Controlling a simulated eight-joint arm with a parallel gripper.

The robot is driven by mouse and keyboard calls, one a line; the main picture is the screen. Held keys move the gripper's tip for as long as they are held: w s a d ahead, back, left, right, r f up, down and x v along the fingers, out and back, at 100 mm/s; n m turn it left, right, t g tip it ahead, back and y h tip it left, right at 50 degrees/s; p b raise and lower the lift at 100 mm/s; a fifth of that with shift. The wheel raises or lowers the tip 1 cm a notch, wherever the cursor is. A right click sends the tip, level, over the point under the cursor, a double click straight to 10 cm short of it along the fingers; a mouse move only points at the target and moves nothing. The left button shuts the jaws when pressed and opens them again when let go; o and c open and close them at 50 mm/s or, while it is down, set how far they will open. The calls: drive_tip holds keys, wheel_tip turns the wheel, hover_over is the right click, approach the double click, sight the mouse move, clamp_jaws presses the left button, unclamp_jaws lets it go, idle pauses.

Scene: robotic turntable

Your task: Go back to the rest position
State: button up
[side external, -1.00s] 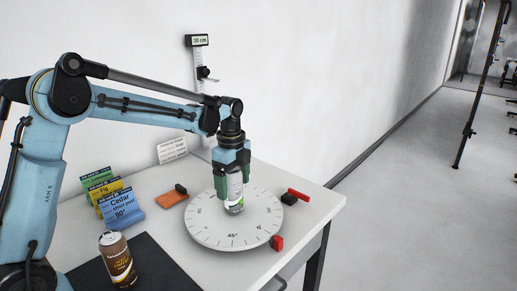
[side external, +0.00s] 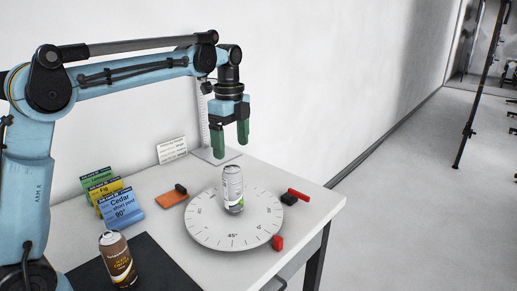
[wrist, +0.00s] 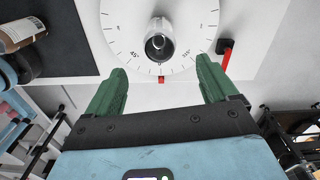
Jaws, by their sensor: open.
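My gripper (side external: 230,139) is open and empty, with green fingers pointing down. It hangs above the turntable (side external: 213,232), clear of the silver can (side external: 233,187). The can stands upright on the white dial of the turntable. In the wrist view, the gripper's fingers (wrist: 162,84) are spread apart, and the can (wrist: 159,43) shows from above beyond them on the dial (wrist: 122,35).
A brown can (side external: 117,260) stands on a black mat (side external: 160,268) at the front left. Green, yellow and blue cards (side external: 121,206) stand behind it. A gauge stand (side external: 203,120) rises behind.

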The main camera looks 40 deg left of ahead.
drive_tip(key=shift+s+d+r, duration=0.1)
drive_tip(key=shift+s+r, duration=0.1)
drive_tip(key=shift+r, duration=0.15)
drive_tip(key=s+d+f+n+t, duration=0.3)
drive_tip(key=s+f+n, duration=0.1)
drive_tip(key=s+n, duration=0.4)
drive_tip(key=s+d+f+n+t, duration=0.3)
drive_tip(key=s+f+n+t, duration=0.1)
drive_tip(key=s+n, duration=0.3)
drive_tip(key=shift+s+n, duration=0.4)
drive_tip(key=shift+n, duration=0.2)
drive_tip(key=shift+f, duration=0.1)
